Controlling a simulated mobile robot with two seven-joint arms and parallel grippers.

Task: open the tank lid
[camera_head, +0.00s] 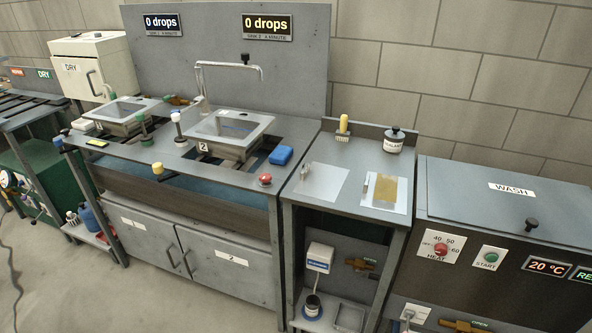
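The wash tank (470,262) stands at the right and runs past the picture's edge. Its flat grey lid (465,203) lies shut on top, with a white WASH label (512,190). A black knob (531,224) stands up near the lid's front edge. The tank's front carries a red heat dial (441,249), a green start button (490,257) and a display reading 20 °C (548,265). The inside of the tank is hidden. Neither of my grippers is in view.
Left of the tank is a side table (340,205) with a black-lidded jar (394,141), a yellow-handled brush (343,126) and a tan sheet. Further left is a double-sink bench (190,165) with a tap (228,66). A tiled wall is behind. Floor shows at the lower left.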

